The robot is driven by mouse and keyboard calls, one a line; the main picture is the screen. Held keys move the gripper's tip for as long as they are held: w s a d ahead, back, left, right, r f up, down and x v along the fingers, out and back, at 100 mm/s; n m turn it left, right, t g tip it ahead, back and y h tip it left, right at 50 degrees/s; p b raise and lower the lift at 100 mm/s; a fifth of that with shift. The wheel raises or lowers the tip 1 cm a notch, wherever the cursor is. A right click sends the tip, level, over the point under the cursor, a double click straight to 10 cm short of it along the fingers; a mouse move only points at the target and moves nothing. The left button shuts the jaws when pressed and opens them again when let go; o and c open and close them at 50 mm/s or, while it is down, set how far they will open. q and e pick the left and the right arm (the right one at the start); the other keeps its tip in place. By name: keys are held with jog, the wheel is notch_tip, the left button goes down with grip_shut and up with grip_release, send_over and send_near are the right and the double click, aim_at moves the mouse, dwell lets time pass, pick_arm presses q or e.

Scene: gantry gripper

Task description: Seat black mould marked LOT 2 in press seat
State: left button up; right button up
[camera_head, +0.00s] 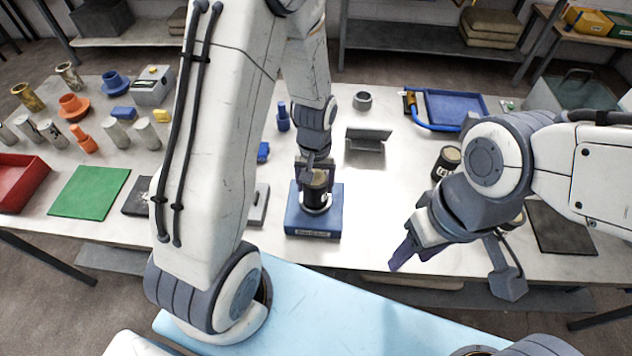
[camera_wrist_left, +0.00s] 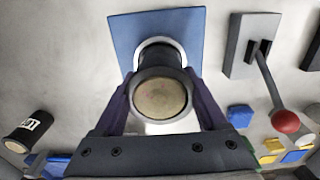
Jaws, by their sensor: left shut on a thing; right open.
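A black mould (camera_head: 315,187) with a tan top is between the fingers of my left gripper (camera_head: 314,174), which is shut on it. The mould stands upright over the pale ring of the blue press seat (camera_head: 330,221). In the left wrist view its round top (camera_wrist_left: 160,97) hides part of the ring, and the blue base (camera_wrist_left: 122,35) shows behind. I cannot tell whether its bottom rests fully in the ring. Its lot mark is not visible. My right gripper (camera_head: 414,250) is open and empty above the front table edge, right of the seat.
Another black mould with a white label (camera_head: 446,163) stands right of the seat, near my right arm. A grey angled block (camera_head: 367,139) is behind the seat. A grey lever plate (camera_wrist_left: 240,45) with a red knob (camera_wrist_left: 286,121) is beside it. A blue tray (camera_head: 455,108) lies further back.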

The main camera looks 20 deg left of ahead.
pick_arm(q)
jog(key=shift+f, duration=0.25)
pick_arm(e)
jog(key=shift+f, duration=0.2)
pick_arm(q)
jog(key=o, duration=1.5)
jog(key=shift+c, duration=0.2)
notch_tip(320, 180, up, 10)
jog(key=shift+r+b, duration=0.25)
jog(key=shift+b, duration=0.7)
pick_arm(e)
jog(key=shift+f, duration=0.75)
